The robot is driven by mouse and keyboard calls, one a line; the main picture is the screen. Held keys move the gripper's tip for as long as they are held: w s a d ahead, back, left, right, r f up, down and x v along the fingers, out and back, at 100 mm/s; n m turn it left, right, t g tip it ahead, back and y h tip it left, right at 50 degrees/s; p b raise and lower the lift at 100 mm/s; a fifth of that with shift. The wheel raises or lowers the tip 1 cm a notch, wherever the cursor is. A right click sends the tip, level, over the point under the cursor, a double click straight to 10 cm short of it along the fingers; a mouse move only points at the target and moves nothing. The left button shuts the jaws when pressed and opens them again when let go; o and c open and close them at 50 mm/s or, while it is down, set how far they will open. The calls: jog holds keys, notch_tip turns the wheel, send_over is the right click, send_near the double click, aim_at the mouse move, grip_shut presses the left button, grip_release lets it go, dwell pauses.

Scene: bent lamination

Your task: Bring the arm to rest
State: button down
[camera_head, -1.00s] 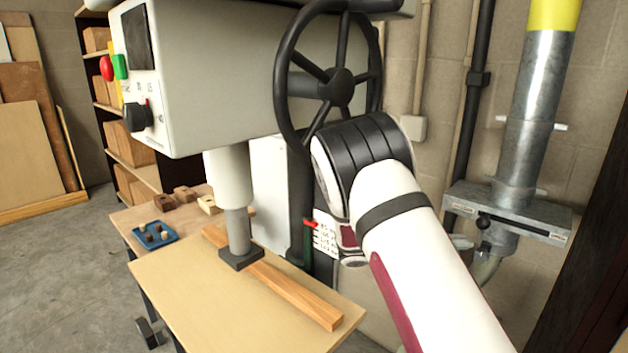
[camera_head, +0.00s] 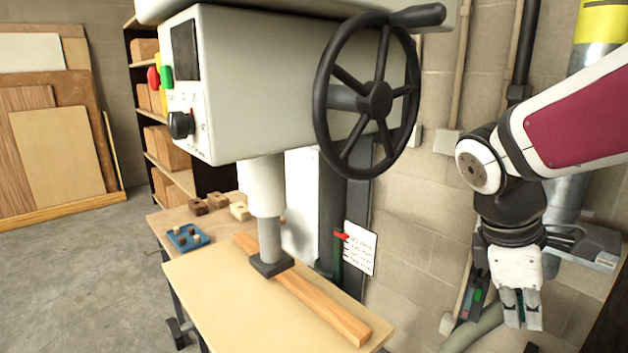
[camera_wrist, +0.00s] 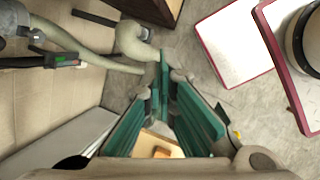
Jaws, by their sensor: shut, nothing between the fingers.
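My arm comes in from the right edge in the head view and bends down at a dark wrist. My gripper (camera_head: 522,322) hangs pointing down at the right, in front of the wall and clear of the press and its table. In the wrist view its teal fingers (camera_wrist: 164,85) come together at their tips, with nothing held between them. The grey press (camera_head: 250,90) stands left of my arm, with a black handwheel (camera_head: 375,100). Its ram rests on a wooden strip (camera_head: 318,305) lying on the pale table (camera_head: 225,305).
A grey pipe (camera_head: 475,325) and a metal bracket (camera_head: 595,245) are close to my gripper. A blue tray (camera_head: 188,237) and several wooden blocks sit on the bench behind the press. Boards (camera_head: 65,150) lean at far left. The floor (camera_head: 70,275) there is clear.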

jog(key=s+a+r+m+t+y, duration=0.3)
jog(key=s+a+m+t+y, duration=0.1)
jog(key=s+a+m, duration=0.4)
jog(key=shift+a+r+m+t, duration=0.25)
jog(key=shift+a+m+t, duration=0.6)
jog(key=shift+m, duration=0.85)
jog(key=shift+a, duration=0.1)
